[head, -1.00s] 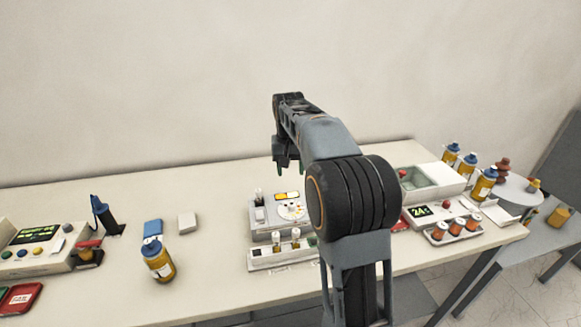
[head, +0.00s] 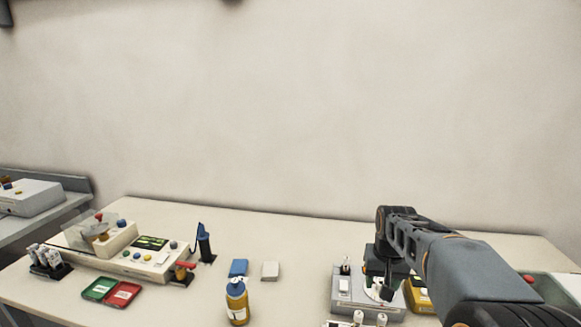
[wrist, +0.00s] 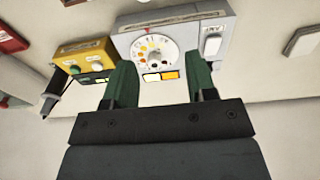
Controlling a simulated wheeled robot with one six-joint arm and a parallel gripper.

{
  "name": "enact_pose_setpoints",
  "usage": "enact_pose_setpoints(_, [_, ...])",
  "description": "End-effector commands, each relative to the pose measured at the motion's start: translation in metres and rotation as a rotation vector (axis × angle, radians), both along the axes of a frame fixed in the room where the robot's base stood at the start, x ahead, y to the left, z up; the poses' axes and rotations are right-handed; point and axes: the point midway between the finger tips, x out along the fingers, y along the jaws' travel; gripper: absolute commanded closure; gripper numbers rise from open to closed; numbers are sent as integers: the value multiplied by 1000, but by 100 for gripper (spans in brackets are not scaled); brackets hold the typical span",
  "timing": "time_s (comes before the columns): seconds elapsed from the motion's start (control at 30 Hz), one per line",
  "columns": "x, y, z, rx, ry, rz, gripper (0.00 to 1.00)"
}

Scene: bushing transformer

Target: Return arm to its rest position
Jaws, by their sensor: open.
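My gripper (wrist: 161,78) has two green fingers spread apart, with nothing between them in the wrist view. It also shows in the head view at lower right, hanging from my arm as a dark green shape (head: 377,268) partly hidden by the arm. The arm is stretched forward over the table (head: 300,275), entering from the bottom right. A grey device with a white dial (wrist: 168,45) lies beyond the fingertips in the wrist view. The same grey device (head: 350,300) sits below the gripper in the head view.
A yellow device (wrist: 84,57) stands beside the grey one. An amber bottle with a blue cap (head: 237,303), a blue block (head: 238,267) and a pale block (head: 270,271) stand left of the arm. Green (head: 98,289) and red trays (head: 123,294) lie further left.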

Motion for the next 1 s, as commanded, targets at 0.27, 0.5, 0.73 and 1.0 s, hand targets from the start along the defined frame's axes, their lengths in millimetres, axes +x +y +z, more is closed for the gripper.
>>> enact_pose_setpoints(0.27, [-108,44,-17,-13,-133,132,49])
enact_pose_setpoints(0.5, [-148,58,-17,-16,-206,181,49])
enact_pose_setpoints(0.73, [-150,63,-5,-19,-257,198,49])
enact_pose_setpoints(1.0, [-150,63,-5,-19,-254,200,49])
